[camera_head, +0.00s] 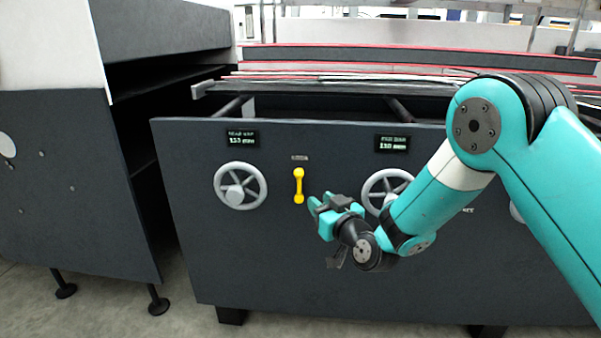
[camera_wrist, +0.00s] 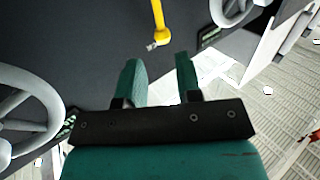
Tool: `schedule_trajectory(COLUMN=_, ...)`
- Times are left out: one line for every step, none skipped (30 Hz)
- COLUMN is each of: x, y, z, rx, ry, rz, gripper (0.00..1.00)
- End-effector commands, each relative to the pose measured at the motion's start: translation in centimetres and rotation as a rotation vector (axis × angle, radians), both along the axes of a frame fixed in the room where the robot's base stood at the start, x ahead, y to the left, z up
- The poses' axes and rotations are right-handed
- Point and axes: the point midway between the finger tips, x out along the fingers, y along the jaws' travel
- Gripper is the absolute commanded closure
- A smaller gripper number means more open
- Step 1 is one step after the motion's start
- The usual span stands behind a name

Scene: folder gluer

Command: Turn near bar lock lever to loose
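The yellow lock lever (camera_head: 298,186) stands nearly vertical on the dark machine panel, between two grey handwheels, with a small label above it. In the wrist view the yellow lever (camera_wrist: 159,20) shows at the top, cut off by the frame edge, with its rounded end towards my fingers. My gripper (camera_head: 316,211) is to the lower right of the lever in the head view. In the wrist view my gripper (camera_wrist: 159,63) has its two teal fingers apart with nothing between them. The fingertips are apart from the lever.
The left handwheel (camera_head: 241,186) and right handwheel (camera_head: 386,188) flank the lever; my arm partly covers the right one. Displays sit above them, the left one (camera_head: 242,139) and the right one (camera_head: 392,143). A dark cabinet (camera_head: 70,185) stands to the left, beyond a gap.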

Motion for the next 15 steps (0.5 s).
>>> schedule_trajectory(x=0.8, y=0.7, z=0.3, rx=-0.001, ry=-0.003, rz=0.003, gripper=0.68)
schedule_trajectory(x=1.3, y=1.0, z=0.3, rx=-0.001, ry=-0.003, rz=0.003, gripper=0.68)
schedule_trajectory(x=2.0, y=1.4, z=0.3, rx=0.001, ry=-0.003, rz=0.0, gripper=0.68)
schedule_trajectory(x=2.6, y=1.8, z=-0.1, rx=0.0, ry=-0.002, rz=0.002, gripper=0.68)
schedule_trajectory(x=3.2, y=2.2, z=-0.1, rx=0.001, ry=-0.003, rz=0.002, gripper=0.68)
schedule_trajectory(x=4.0, y=2.6, z=0.0, rx=0.001, ry=-0.004, rz=0.001, gripper=0.68)
schedule_trajectory(x=4.5, y=2.9, z=-0.1, rx=0.002, ry=-0.003, rz=-0.001, gripper=0.68)
schedule_trajectory(x=5.1, y=3.2, z=-0.2, rx=0.001, ry=-0.003, rz=0.0, gripper=0.68)
schedule_trajectory(x=5.7, y=3.6, z=-0.2, rx=0.001, ry=-0.002, rz=0.0, gripper=0.68)
schedule_trajectory(x=6.2, y=3.9, z=-0.2, rx=0.001, ry=-0.003, rz=0.0, gripper=0.68)
schedule_trajectory(x=6.6, y=4.1, z=-0.2, rx=0.002, ry=-0.001, rz=-0.001, gripper=0.68)
schedule_trajectory(x=7.1, y=4.4, z=-0.2, rx=0.002, ry=-0.003, rz=-0.001, gripper=0.68)
schedule_trajectory(x=7.4, y=4.6, z=-0.3, rx=0.001, ry=-0.001, rz=0.0, gripper=0.68)
schedule_trajectory(x=7.7, y=4.8, z=-0.2, rx=0.002, ry=-0.001, rz=0.0, gripper=0.68)
schedule_trajectory(x=8.1, y=5.0, z=-0.2, rx=0.001, ry=0.0, rz=-0.001, gripper=0.68)
